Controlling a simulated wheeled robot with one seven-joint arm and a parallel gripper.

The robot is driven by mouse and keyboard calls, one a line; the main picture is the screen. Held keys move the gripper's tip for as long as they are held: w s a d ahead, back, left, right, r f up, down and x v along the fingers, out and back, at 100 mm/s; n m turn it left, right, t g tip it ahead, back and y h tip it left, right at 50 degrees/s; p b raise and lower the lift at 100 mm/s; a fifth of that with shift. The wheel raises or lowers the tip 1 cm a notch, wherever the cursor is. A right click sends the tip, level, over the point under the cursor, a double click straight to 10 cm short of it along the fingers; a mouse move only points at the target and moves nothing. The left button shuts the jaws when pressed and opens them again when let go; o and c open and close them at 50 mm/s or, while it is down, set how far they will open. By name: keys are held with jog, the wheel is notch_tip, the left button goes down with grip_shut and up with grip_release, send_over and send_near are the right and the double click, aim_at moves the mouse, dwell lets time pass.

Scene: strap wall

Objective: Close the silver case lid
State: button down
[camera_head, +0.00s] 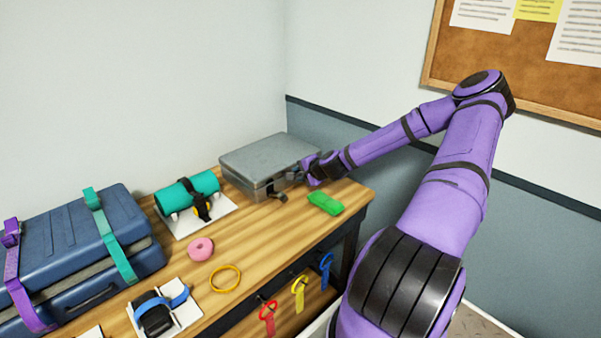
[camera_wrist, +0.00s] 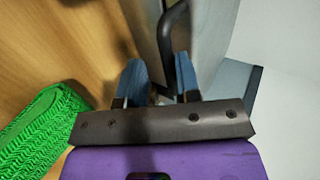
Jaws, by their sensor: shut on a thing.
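The silver case (camera_head: 262,157) sits at the back right of the wooden workbench, with its lid lying down over the body. I cannot tell whether the lid is fully seated. My gripper (camera_head: 297,177) is at the case's front right side. In the wrist view my gripper (camera_wrist: 160,76) has its blue fingers on either side of the case's dark handle (camera_wrist: 174,28), shut on it. The pale side of the silver case (camera_wrist: 207,35) shows beside the handle. The front latches are partly hidden by my gripper.
A teal roll (camera_head: 187,190) on a white stand is left of the case. A pink ring (camera_head: 200,249), a yellow ring (camera_head: 225,279) and a blue suitcase (camera_head: 75,250) are farther left. The wall is close behind.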

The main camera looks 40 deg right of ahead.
jog(key=shift+s+a+f, duration=0.15)
jog(key=shift+s+f, duration=0.3)
jog(key=shift+f, duration=0.25)
jog(key=c, duration=1.2)
grip_release()
jog(key=shift+s+d+r, duration=0.15)
jog(key=shift+d, duration=0.05)
jog(key=v, duration=1)
jog(key=shift+a+r, duration=0.1)
jog(key=shift+r, duration=0.25)
